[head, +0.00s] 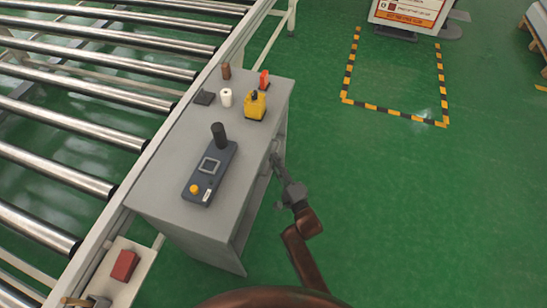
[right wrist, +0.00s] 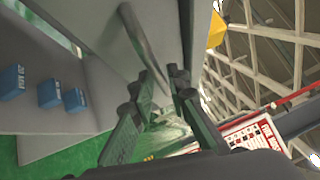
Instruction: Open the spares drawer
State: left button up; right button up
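The grey cabinet (head: 168,170) stands beside the roller conveyor, with its drawer side facing right in the head view. My right gripper (head: 277,162) is at that side, below the top edge. In the right wrist view a grey bar handle (right wrist: 140,40) runs in between the fingertips of my right gripper (right wrist: 163,76). The fingers look closed around its near end. The front panel (right wrist: 98,38) behind the handle is plain grey, and no label shows on it. The drawer's inside is not visible in the head view. My left gripper is not in view.
On the cabinet top are a control box (head: 210,172) with a black knob, a yellow device (head: 255,105), a white roll (head: 226,97) and small items. Blue boxes (right wrist: 48,94) show in the wrist view. Rollers (head: 60,120) fill the left.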

jog(key=shift+x, duration=0.95)
jog(key=shift+c, duration=0.6)
grip_shut()
